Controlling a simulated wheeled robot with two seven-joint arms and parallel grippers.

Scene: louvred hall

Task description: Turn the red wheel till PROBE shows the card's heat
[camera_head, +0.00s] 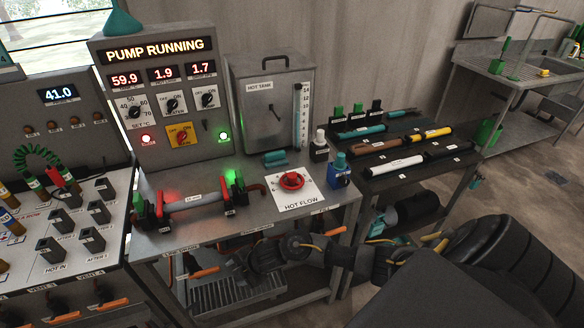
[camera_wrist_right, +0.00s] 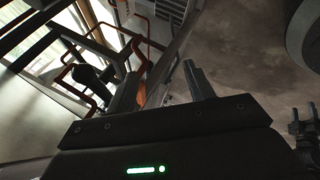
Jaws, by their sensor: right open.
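The red wheel (camera_head: 291,181) sits on a white plate (camera_head: 303,200) marked HOT FLOW, at the right of the bench top. A display on the left grey panel (camera_head: 58,95) reads 41.0; its small caption is too blurred to read surely. I cannot make out a card with a heat value. My right arm comes in from the lower right, and its dark gripper (camera_head: 252,264) is in front of the bench, below the top and apart from the wheel. In the right wrist view the two fingers (camera_wrist_right: 162,86) stand apart with nothing between them. My left gripper is not in view.
The pump panel (camera_head: 155,80) reads PUMP RUNNING, 59.9, 1.9 and 1.7. A blue bottle (camera_head: 339,170) stands close right of the wheel, and a hot tank (camera_head: 270,100) behind it. A tool rack (camera_head: 400,150) stands right.

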